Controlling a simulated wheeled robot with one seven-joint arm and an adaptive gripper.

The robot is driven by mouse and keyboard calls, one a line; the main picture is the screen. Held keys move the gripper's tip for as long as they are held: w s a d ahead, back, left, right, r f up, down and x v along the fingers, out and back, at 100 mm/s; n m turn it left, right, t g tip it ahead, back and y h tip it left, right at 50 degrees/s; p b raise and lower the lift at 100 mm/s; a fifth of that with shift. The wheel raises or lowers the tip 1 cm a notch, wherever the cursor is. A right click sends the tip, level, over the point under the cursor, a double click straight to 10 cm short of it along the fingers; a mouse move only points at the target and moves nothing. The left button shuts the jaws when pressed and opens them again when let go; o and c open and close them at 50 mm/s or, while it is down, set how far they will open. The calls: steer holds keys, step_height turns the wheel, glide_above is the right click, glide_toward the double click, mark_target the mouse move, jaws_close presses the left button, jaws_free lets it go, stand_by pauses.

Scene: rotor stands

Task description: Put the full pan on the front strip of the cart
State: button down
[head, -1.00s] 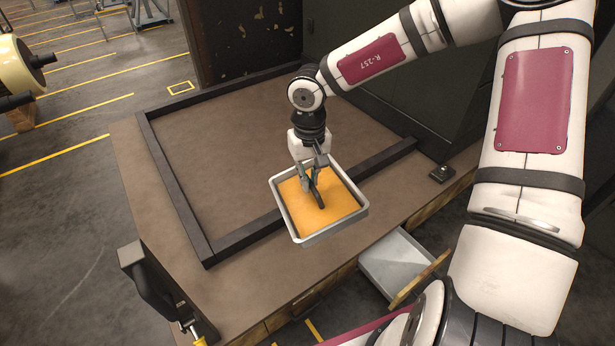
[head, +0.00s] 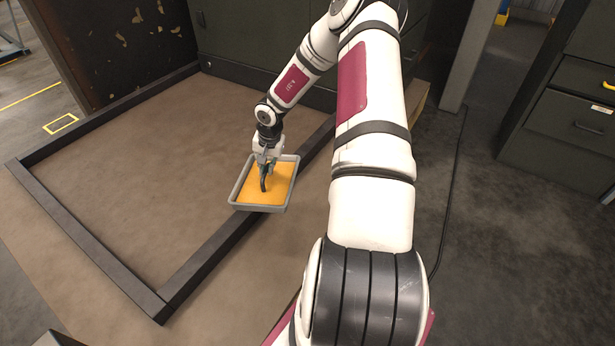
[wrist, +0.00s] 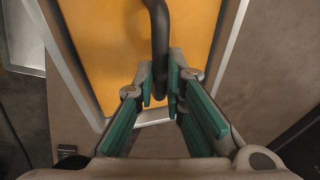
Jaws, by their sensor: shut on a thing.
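The full pan (head: 262,208) is a shallow grey rectangular tray filled with a flat orange content. My gripper (head: 264,168) is shut on its dark curved handle, above the middle of the orange. In the wrist view the green-padded fingers (wrist: 163,92) close around the dark handle (wrist: 160,42), with the pan's pale rim (wrist: 226,60) beyond. The pan looks level and overlaps the dark front rail of the brown top; its height above it is hard to tell. The brown top seems to be the cart, and its bare front strip (head: 232,272) lies outside that rail, partly hidden by my arm.
A dark raised rail (head: 205,262) frames a wide, empty brown area (head: 150,170). Dark green panels (head: 235,45) stand behind it. Dark drawer cabinets (head: 560,130) stand on the floor at right, with a cable (head: 452,190) on the floor between.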

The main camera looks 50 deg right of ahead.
steer(key=s+d+f+m+h+b, duration=0.1)
steer(key=s+d+f+m+b, duration=0.15)
steer(key=d+f, duration=0.4)
steer(key=s+d+f+m+h+b, duration=0.1)
steer(key=s+d+f+m+b, duration=0.15)
steer(key=d, duration=0.65)
steer(key=shift+t, duration=0.3)
steer(key=shift+s+d+f+b, duration=0.1)
steer(key=shift+s+f+b, duration=0.1)
steer(key=shift+f+b, duration=2.3)
steer(key=shift+s+d+f+b, duration=0.1)
steer(key=shift+s+f+b, duration=0.1)
steer(key=shift+f+b, duration=2.25)
steer(key=shift+s+d+f+b, duration=0.15)
steer(key=shift+f+b, duration=1.45)
steer(key=shift+f, duration=1.75)
steer(key=c, duration=1.6)
jaws_free()
steer(key=shift+s, duration=0.1)
steer(key=shift+a, duration=0.1)
steer(key=v, duration=1.2)
